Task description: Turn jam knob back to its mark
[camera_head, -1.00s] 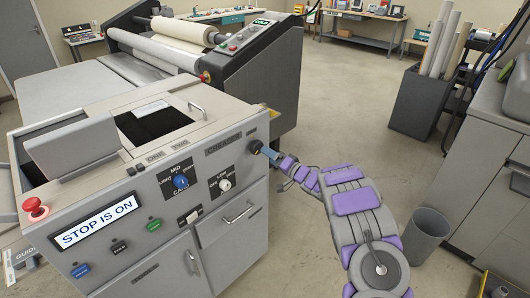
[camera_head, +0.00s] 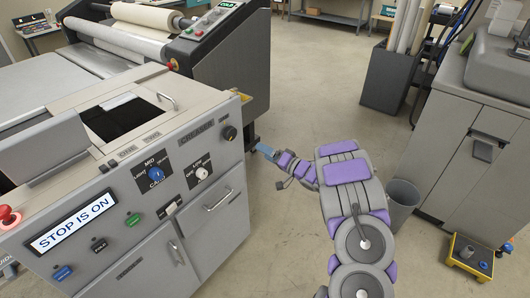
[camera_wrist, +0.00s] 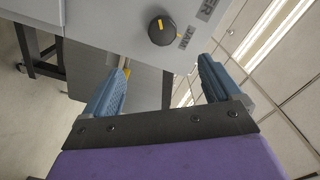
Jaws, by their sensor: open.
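The jam knob (camera_head: 229,132) is a round black knob near the right end of the grey creaser's front panel. It also shows in the wrist view (camera_wrist: 163,32), with a yellow line on its face and the word JAM beside it.
The creaser panel also carries a blue dial (camera_head: 156,174), a white dial (camera_head: 202,173), a red stop button (camera_head: 9,216) and a display (camera_head: 72,226) reading STOP IS ON. A grey bin (camera_head: 402,204) and a yellow box (camera_head: 470,257) stand right. Floor beyond the arm is clear.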

